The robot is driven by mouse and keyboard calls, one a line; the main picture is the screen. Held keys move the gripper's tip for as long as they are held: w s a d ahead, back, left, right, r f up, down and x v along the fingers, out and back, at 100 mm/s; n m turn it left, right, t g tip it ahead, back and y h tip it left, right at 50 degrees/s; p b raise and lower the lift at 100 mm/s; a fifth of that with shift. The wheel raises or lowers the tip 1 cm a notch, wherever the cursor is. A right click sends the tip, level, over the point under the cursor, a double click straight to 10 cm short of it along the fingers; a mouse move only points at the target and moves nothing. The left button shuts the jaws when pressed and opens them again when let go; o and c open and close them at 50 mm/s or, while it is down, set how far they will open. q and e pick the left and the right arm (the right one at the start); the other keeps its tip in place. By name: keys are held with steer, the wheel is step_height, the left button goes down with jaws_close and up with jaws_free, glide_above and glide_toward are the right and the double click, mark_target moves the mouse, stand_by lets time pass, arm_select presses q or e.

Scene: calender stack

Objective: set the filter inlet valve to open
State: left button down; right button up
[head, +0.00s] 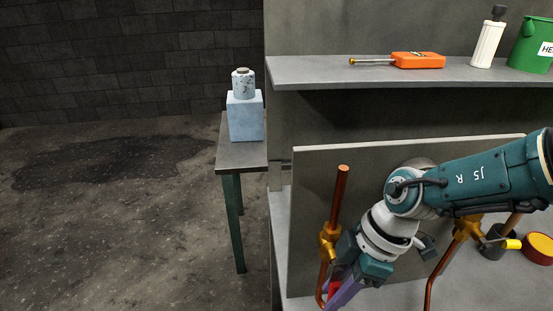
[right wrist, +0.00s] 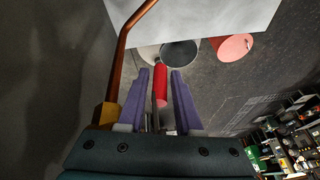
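In the head view, a copper pipe (head: 340,195) with a brass valve (head: 328,238) runs up the left of a grey panel (head: 310,180). A red handle (head: 334,287) shows low beside it, partly hidden by my right gripper (head: 338,298). In the right wrist view the purple fingers of my right gripper (right wrist: 158,78) are apart, with the red handle (right wrist: 160,85) between them and narrow gaps at its sides. A second brass valve (head: 466,228) with a yellow-ended lever (head: 510,244) is at the right. No label shows which is the filter inlet. My left gripper is out of view.
A shelf (head: 350,72) above holds an orange device (head: 418,60), a white bottle (head: 487,45) and a green bucket (head: 530,45). A red-and-yellow round container (head: 539,248) stands at the right. A side table (head: 225,160) holds a pale blue box (head: 245,117).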

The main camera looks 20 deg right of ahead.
steer(key=p+v, duration=0.6)
steer(key=v, duration=0.4)
steer(key=shift+p, duration=0.4)
